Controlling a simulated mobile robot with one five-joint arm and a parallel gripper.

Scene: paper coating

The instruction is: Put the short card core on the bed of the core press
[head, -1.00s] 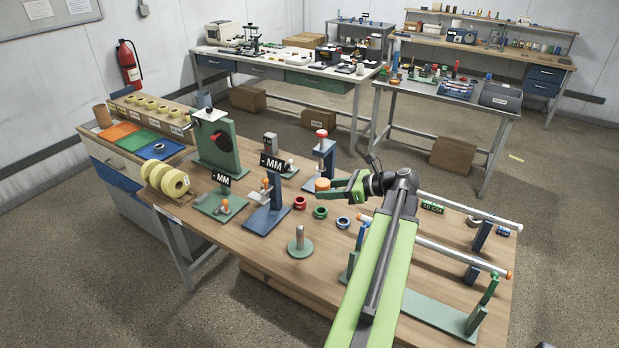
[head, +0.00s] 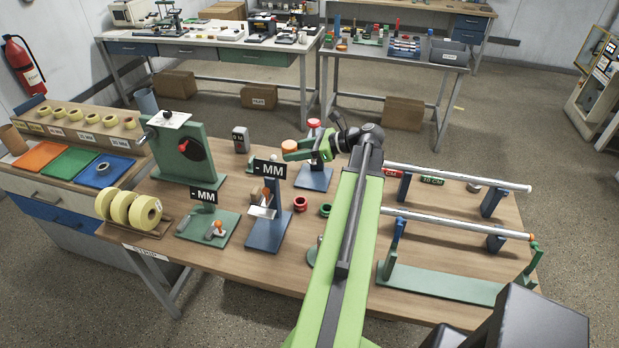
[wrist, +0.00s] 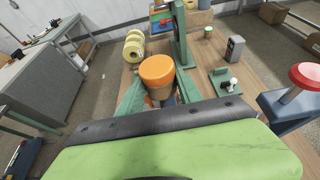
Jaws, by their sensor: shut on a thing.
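My gripper (wrist: 157,92) is shut on a short tan cylinder with an orange top, which I take for the short card core (wrist: 157,72). It stands roughly upright between the fingertips. In the head view the core (head: 289,146) is held above the table, just left of the core press. The core press (head: 313,177) appears to be the blue stand with a red-topped white knob. In the wrist view its red knob (wrist: 306,75) and blue body (wrist: 290,107) are at the right, apart from the core. The press bed is partly hidden by my gripper and arm.
A tall green stand (head: 180,152) is left of the gripper. Two stands with MM signs (head: 268,205) (head: 212,222) are in front. Red (head: 299,204) and green (head: 325,210) rings lie nearby. Silver rails (head: 460,224) are at the right.

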